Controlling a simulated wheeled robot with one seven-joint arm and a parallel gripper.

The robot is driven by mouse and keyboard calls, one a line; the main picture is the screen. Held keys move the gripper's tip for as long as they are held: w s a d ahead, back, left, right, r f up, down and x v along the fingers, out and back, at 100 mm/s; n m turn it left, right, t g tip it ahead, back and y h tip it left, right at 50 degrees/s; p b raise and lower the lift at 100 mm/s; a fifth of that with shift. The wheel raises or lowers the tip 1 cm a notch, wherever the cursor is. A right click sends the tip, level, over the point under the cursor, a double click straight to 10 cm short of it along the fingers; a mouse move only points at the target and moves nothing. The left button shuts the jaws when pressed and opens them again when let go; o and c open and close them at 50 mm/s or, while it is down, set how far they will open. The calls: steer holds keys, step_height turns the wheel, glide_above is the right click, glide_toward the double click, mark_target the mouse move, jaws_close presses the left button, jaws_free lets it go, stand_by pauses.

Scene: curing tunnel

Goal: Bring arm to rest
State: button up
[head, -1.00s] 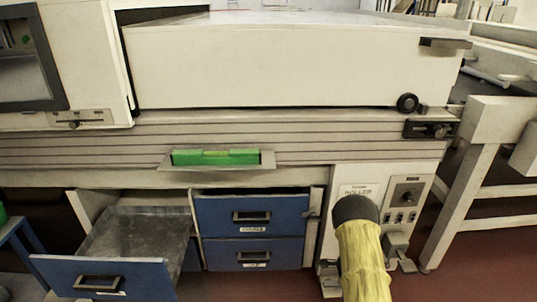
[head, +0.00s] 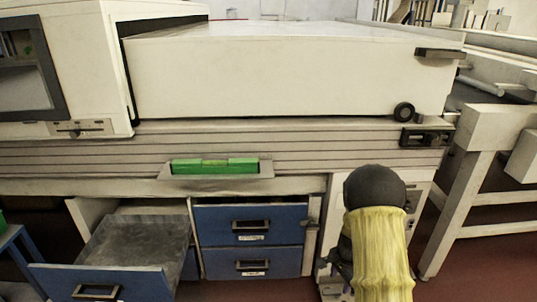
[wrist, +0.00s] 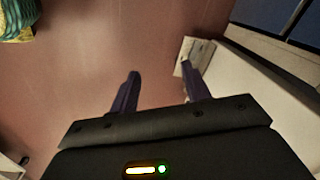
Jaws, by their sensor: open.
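My gripper (wrist: 160,88) is open and empty in the wrist view. Its two dark fingers stand apart over bare red-brown floor. A small pale foot or bracket (wrist: 186,57) shows beyond the right finger, and I cannot tell how far apart they are. In the head view my arm, in a yellow sleeve with a dark rounded joint, rises at the lower right in front of the machine's control panel (head: 418,200). The gripper's fingers cannot be made out there.
An open blue drawer (head: 105,283) juts out at lower left, beside two shut blue drawers (head: 250,222). A green block (head: 214,166) lies on a small ledge under the large white housing (head: 270,75). A white-legged frame (head: 462,190) stands at right. Floor (wrist: 75,80) is clear below the gripper.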

steer(key=s+a+r+n+t+p, duration=0.1)
steer(key=s+a+r+n, duration=0.4)
steer(key=s+r, duration=0.5)
steer(key=s+a+r+n+t+p, duration=0.1)
steer(key=s+a+r+n, duration=0.1)
steer(key=s+r+n, duration=0.75)
step_height(320, 180, up, 38)
steer(key=m+p, duration=0.2)
steer(key=p, duration=3.5)
steer(key=shift+a+r, duration=0.2)
steer(key=shift+a, duration=0.05)
